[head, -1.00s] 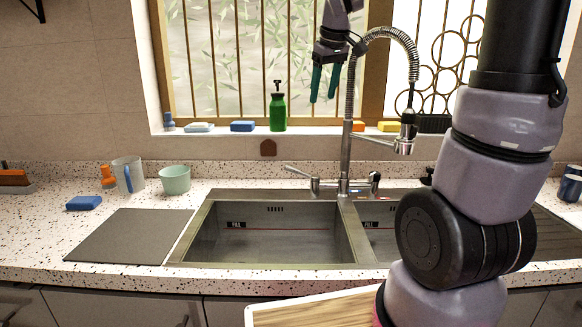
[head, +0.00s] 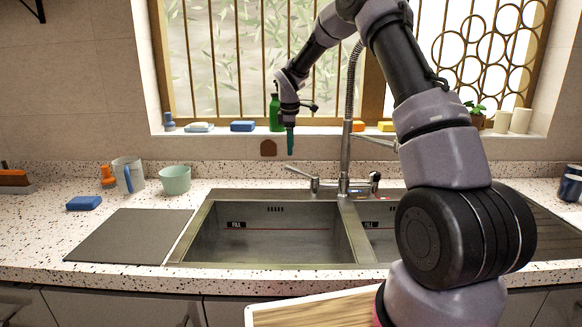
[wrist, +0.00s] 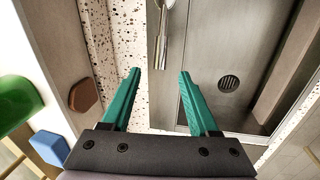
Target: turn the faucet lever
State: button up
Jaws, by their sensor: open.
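The silver faucet (head: 343,165) stands behind the sink, its tall spout partly hidden by my arm. Its lever (head: 300,173) sticks out to the left from a short post and slants up toward its tip. My gripper (head: 290,142) points down above the lever's tip, with a gap between them. In the head view its teal fingers overlap and look like one. In the wrist view my gripper (wrist: 159,76) is open and empty. A silver bar, apparently the lever (wrist: 161,40), lies just beyond the fingertips, its end lined up between them.
The sink (head: 270,235) has two basins. A green bottle (head: 275,112), a blue sponge (head: 242,126) and other items stand on the window sill behind my gripper. A brown block (head: 268,148) is at the wall. A green cup (head: 174,180) stands on the counter left.

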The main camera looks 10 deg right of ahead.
aim_at(301, 172)
jog(key=f, duration=0.3)
jog(key=w+f, duration=0.1)
jog(key=f, duration=0.5)
jog(key=shift+w+d, duration=0.25)
grip_shut()
dwell(0.9)
